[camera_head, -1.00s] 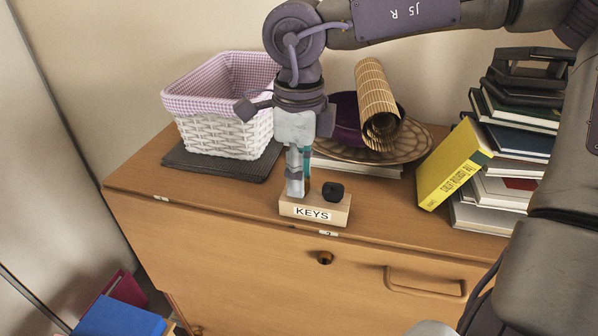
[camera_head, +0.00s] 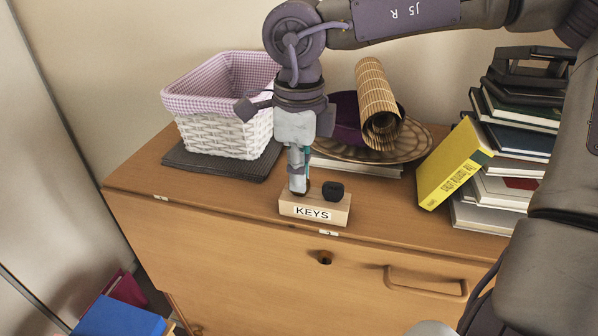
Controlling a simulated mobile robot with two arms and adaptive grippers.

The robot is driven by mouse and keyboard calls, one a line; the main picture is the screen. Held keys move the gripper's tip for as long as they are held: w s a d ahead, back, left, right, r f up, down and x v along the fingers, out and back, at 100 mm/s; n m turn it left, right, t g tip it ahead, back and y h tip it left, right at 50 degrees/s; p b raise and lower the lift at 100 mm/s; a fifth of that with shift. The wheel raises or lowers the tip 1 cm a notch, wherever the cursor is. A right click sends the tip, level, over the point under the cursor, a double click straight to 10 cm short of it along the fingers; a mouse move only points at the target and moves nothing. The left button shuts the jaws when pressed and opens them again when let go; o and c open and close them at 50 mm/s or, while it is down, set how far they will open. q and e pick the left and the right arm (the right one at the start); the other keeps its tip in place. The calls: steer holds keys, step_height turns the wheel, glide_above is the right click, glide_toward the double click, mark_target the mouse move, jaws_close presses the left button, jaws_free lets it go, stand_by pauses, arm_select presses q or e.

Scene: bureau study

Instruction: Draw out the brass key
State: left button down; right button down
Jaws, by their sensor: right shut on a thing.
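A pale wooden block (camera_head: 328,215) labelled KEYS stands near the front edge of the cabinet top. A black knob-like head (camera_head: 334,191) sticks up from its right part. My right gripper (camera_head: 299,189) points down over the block's left part. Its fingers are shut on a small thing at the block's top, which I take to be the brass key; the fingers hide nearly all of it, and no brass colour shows. The gripper is right beside the black head, apart from it. My left gripper is not in view.
A white basket (camera_head: 228,136) on a dark mat (camera_head: 206,166) stands at the left. Behind the block are a patterned plate (camera_head: 400,148) and a rolled bamboo mat (camera_head: 376,95). A yellow book (camera_head: 452,168) leans on stacked books at the right. The cabinet front has a handle (camera_head: 424,289).

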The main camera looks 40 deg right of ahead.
steer(key=shift+r+p, duration=1.65)
steer(key=shift+r, duration=1.35)
